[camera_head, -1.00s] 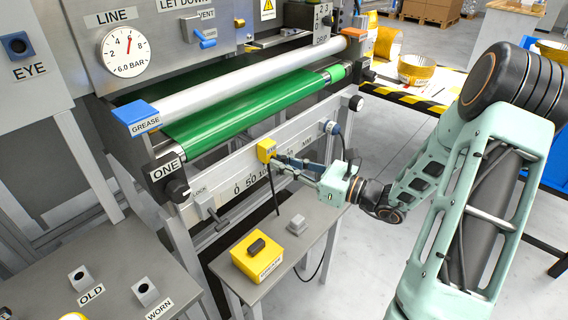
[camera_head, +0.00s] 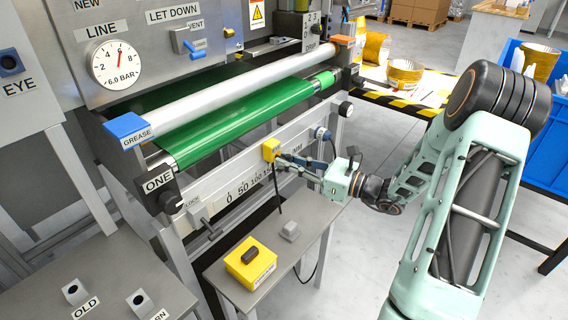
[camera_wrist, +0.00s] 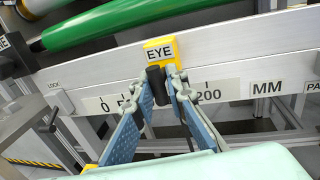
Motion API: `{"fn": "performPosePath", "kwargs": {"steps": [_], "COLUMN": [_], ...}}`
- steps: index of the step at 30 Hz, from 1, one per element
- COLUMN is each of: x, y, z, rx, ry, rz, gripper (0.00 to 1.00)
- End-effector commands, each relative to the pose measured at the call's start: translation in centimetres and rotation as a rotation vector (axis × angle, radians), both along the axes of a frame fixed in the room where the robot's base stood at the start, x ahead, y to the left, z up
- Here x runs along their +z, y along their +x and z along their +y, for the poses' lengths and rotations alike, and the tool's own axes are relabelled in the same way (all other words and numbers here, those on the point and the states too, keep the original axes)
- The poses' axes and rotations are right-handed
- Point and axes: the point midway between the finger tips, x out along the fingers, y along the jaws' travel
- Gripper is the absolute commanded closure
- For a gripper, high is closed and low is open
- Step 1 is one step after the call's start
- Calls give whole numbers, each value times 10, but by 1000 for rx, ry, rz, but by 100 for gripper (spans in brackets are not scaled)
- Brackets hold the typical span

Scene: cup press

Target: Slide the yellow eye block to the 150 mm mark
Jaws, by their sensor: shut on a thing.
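The yellow eye block (camera_head: 271,150) sits on the pale rail (camera_head: 212,190) under the green belt, above the 150 label in the head view. In the wrist view the block (camera_wrist: 160,49), marked EYE, is at top centre. My gripper (camera_head: 281,160) is shut on it from the front; in the wrist view its fingers (camera_wrist: 164,80) close around a dark post below the yellow face. The scale (camera_wrist: 228,95) shows 0, part of 50, and 200. My fingers hide the labels between, so the exact reading cannot be told there.
A grey lock piece (camera_head: 197,212) is at the rail's left end. A dark cable hangs below the block.

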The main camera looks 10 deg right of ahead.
Motion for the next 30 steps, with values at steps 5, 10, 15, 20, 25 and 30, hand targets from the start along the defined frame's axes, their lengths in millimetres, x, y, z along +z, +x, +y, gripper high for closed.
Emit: {"fn": "performPosePath", "kwargs": {"steps": [5,10,15,20,25,30], "x": [0,0,0,0,0,-1], "y": [-1,-1,-1,-4,-21,-47], "z": [1,1,1,-4,-24,-51], "rx": [3,2,1,-1,-4,-4], "ry": [-1,-1,0,0,-1,-1], "rz": [1,1,0,0,1,1], "gripper": [100,71,71,71,71,71]}}
